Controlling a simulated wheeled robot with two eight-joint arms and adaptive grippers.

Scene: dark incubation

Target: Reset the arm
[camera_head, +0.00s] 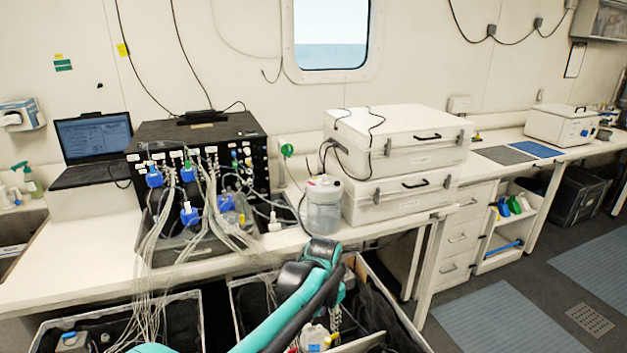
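My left arm (285,310), teal and black, comes in from the bottom and reaches up to its bent wrist above an open bin in front of the bench. My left gripper (335,318) seems to hang below the wrist over this bin. It is small and partly hidden by the arm, so I cannot tell whether its fingers are open or shut. My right gripper is not in view.
The white bench (75,270) carries a laptop (93,137), a black tubed unit (205,135), a clear jar (323,207) and two stacked white cases (400,140). Open bins (190,300) stand below its front. Free floor (500,318) lies at the right.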

